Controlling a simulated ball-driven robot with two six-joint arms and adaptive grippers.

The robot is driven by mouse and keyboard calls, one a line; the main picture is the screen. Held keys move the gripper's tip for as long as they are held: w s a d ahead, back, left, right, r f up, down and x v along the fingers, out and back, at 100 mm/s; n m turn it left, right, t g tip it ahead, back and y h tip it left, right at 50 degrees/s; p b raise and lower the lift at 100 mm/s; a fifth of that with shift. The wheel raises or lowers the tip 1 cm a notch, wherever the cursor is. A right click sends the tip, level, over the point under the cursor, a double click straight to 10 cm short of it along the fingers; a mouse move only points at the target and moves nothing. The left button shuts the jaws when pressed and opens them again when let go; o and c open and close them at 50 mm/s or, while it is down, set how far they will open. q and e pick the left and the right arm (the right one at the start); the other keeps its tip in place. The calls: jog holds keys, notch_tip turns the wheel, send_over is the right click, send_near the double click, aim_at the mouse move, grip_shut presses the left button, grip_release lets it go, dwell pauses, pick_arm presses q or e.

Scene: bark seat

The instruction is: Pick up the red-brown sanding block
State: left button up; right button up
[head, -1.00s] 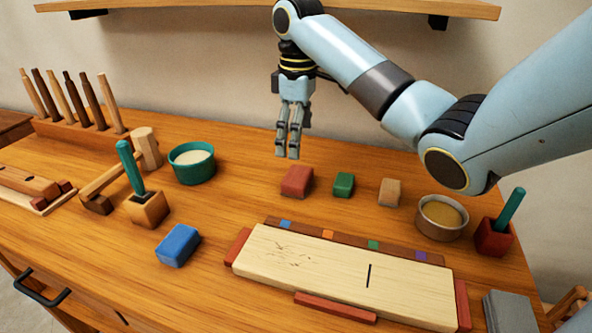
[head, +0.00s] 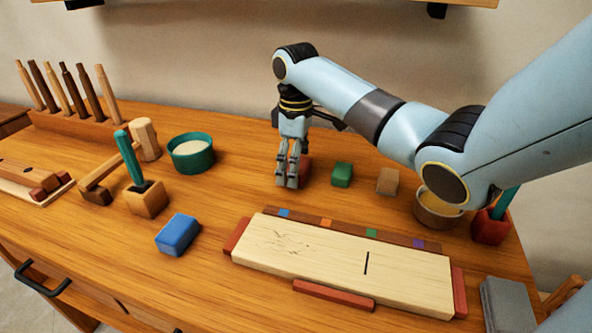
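The red-brown sanding block (head: 305,170) lies on the wooden bench, behind the pale board. My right gripper (head: 287,180) points down in front of it and hides most of it, so only its right part shows. The fingers look close together, but I cannot tell whether they are open or shut, or whether they touch the block. My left gripper is not in view.
A green block (head: 342,174) and a tan block (head: 388,181) lie to the right of the red-brown one. A blue block (head: 178,235) lies at the front left. A teal bowl (head: 191,154) stands to the left. The pale board (head: 340,262) lies in front.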

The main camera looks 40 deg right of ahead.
jog(key=c, duration=1.1)
jog(key=shift+r, duration=0.1)
jog(key=shift+w+r, duration=0.1)
jog(key=shift+r, duration=0.45)
notch_tip(320, 180, up, 3)
jog(key=shift+r, duration=0.15)
jog(key=s+a+r+p, duration=0.2)
jog(key=s+r, duration=0.4)
jog(key=s, duration=0.5)
jog(key=shift+s+a+r, duration=0.15)
jog(key=shift+a+r, duration=0.1)
jog(key=shift+a, duration=0.45)
